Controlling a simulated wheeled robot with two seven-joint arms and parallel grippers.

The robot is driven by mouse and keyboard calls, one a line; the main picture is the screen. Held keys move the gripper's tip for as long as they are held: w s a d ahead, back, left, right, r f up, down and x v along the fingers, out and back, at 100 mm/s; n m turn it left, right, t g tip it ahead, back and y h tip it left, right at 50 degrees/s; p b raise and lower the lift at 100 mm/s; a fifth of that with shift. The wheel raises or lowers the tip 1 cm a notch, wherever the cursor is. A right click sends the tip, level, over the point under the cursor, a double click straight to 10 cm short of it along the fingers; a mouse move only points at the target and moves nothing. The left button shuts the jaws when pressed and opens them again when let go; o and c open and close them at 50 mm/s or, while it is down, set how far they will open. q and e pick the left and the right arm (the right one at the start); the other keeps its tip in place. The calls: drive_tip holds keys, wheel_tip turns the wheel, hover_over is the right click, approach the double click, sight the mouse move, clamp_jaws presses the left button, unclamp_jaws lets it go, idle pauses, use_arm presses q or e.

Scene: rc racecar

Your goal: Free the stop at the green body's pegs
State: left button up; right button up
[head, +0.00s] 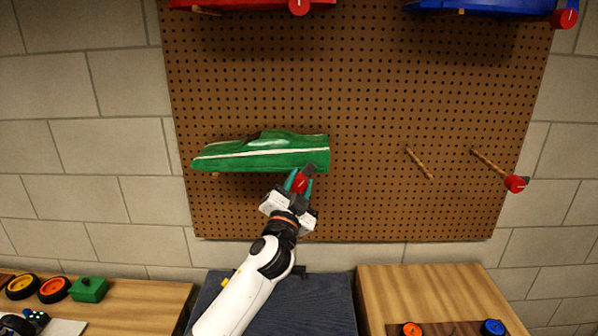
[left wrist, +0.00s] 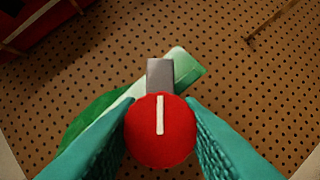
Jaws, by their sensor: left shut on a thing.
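The green body (head: 262,153) with a white stripe hangs on the pegboard left of its middle, and part of it shows in the left wrist view (left wrist: 187,68). A round red stop (left wrist: 160,130) with a white line and a grey tab (left wrist: 160,75) sits at the body's lower right end. In the head view the stop (head: 300,183) shows between my fingers. My left gripper (head: 302,183) is shut on the stop, with a teal fingertip on each side. The pegs under the green body are mostly hidden.
Two bare pegs (head: 420,163) stick out at the right of the pegboard (head: 370,110), one with a red stop (head: 515,184). Red (head: 250,4) and blue (head: 485,7) bodies hang above. Wooden tables (head: 130,305) with wheels stand below.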

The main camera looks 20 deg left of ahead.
use_arm(q)
drive_tip(key=m+p, duration=0.2)
drive_tip(key=m+h+p, duration=0.1)
drive_tip(key=shift+r+m+g, duration=0.25)
drive_tip(key=shift+m+g, duration=0.05)
drive_tip(key=shift+g, duration=0.1)
drive_tip(key=m+h+p, duration=0.1)
drive_tip(key=m+p, duration=0.1)
drive_tip(key=m, duration=0.1)
drive_tip(key=shift+f+g, duration=0.1)
drive_tip(key=shift+g, duration=0.3)
drive_tip(key=shift+f+m+g, duration=0.2)
drive_tip(key=shift+m+g, duration=0.7)
drive_tip(key=shift+m, duration=1.4)
use_arm(e)
wheel_tip(320, 180, up, 6)
drive_tip(key=shift+r, duration=0.15)
drive_tip(key=shift+a, duration=0.1)
use_arm(q)
drive_tip(key=o, duration=1)
